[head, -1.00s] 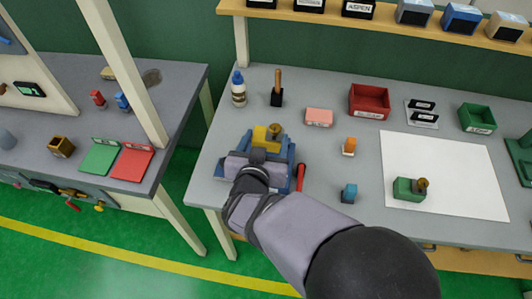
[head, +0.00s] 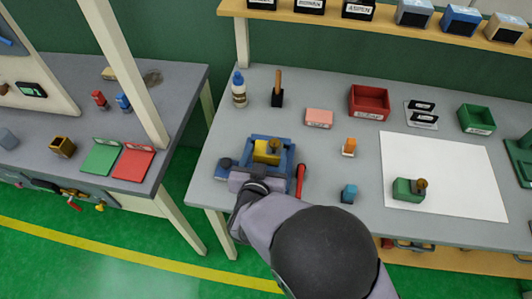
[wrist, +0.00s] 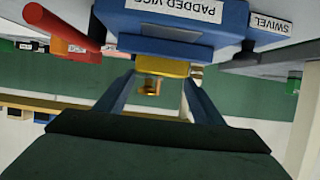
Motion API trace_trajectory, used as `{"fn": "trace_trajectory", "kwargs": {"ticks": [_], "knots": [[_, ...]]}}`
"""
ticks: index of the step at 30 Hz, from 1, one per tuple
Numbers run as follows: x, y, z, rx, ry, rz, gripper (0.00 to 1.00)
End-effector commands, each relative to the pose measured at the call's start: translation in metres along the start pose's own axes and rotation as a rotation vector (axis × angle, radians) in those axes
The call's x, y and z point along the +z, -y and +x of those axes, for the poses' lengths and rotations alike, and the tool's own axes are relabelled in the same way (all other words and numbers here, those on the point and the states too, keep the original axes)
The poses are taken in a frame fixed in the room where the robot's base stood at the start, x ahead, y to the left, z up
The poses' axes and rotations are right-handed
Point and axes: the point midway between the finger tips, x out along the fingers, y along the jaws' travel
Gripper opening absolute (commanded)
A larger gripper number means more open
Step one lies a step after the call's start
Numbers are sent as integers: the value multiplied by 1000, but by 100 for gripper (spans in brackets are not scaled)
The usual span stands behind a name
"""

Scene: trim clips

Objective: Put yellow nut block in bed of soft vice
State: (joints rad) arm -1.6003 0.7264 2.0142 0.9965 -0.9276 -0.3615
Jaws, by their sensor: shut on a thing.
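The yellow nut block (head: 266,152), with a brass nut (head: 274,146) on it, is at the blue soft vice (head: 286,152), within its frame as the head view shows it. In the wrist view the block (wrist: 162,67) is between the fingers of my gripper (wrist: 160,78), which is shut on it. The vice (wrist: 165,42), labelled PADDED VICE, is right beside the block there. My wrist hides the vice's front side in the head view. I cannot tell whether the block touches the bed.
A red handle (head: 301,178) is at the vice's right side. A blue block (head: 349,193), an orange block (head: 349,147) and a green nut block (head: 406,190) on a white sheet (head: 455,165) stand to the right. A bottle (head: 239,92) stands behind the vice.

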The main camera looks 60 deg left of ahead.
Motion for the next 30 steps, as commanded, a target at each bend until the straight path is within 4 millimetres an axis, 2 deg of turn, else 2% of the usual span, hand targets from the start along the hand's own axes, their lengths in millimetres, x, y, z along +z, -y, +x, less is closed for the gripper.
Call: {"fn": "trace_trajectory", "kwargs": {"ticks": [6,7,9,22,26,30], "knots": [[3,0,2,0,-2,0,35],[4,0,2,0,0,0,64],[3,0,1,0,0,0,81],[-2,0,-1,0,0,0,81],[0,1,-14,-3,0,0,81],[0,1,-35,-3,-2,0,81]]}}
